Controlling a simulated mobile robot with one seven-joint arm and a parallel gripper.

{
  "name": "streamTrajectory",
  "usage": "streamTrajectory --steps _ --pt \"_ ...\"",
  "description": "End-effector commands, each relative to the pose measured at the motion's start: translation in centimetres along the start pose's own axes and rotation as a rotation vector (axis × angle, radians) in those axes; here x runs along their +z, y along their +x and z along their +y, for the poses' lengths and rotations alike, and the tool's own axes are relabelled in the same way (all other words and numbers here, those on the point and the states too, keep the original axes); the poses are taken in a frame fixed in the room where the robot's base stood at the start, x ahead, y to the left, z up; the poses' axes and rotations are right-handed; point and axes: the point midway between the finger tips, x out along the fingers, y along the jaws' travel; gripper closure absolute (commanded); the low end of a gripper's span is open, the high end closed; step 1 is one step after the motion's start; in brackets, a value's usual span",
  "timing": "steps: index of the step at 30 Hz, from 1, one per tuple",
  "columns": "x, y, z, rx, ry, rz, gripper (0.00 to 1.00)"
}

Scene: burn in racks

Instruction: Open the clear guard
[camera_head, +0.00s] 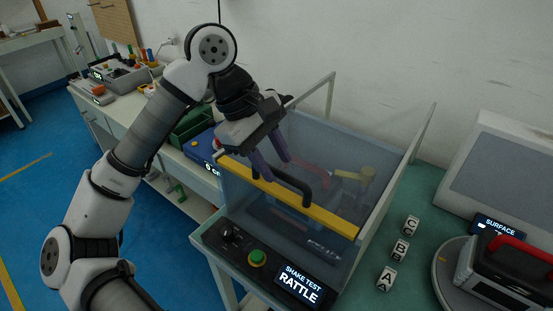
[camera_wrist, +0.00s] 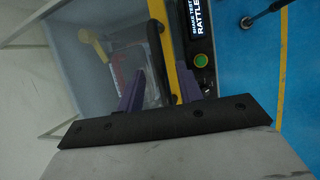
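The clear guard (camera_head: 240,187) is a see-through box cover on the shake test station, and it looks closed. A yellow bar (camera_head: 325,218) runs along its front top edge, with a black arched handle (camera_head: 293,181) on it. My gripper (camera_head: 279,170) is above the bar at the handle's left end, its two purple fingers apart and pointing down. In the wrist view the fingers (camera_wrist: 160,70) are spread, with the yellow bar (camera_wrist: 158,12) passing near their tips. I cannot tell whether the fingers straddle the handle or touch it.
The front panel has a green button (camera_head: 257,258) and a display (camera_head: 300,284) reading "SHAKE TEST RATTLE". Lettered blocks (camera_head: 400,249) stand right of the guard. A red-handled device (camera_head: 510,270) sits on a round plate at far right. A wall is behind.

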Motion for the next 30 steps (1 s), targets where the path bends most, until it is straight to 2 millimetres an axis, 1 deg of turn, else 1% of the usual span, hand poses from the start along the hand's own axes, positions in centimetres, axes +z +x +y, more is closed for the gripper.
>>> streamTrajectory --steps 3,6,14,22,23,30 --pt "0.0 1.0 0.0 -0.001 0.000 -0.001 0.64" --pt "0.0 1.5 0.0 0.000 0.000 -0.001 0.64" --pt "0.0 1.6 0.0 0.001 0.000 0.000 0.64" --pt "0.0 1.6 0.0 0.001 0.000 0.000 0.98" --pt "0.0 1.6 0.0 0.001 0.000 0.000 1.00" --pt "0.0 1.6 0.0 0.001 0.000 0.000 1.00"
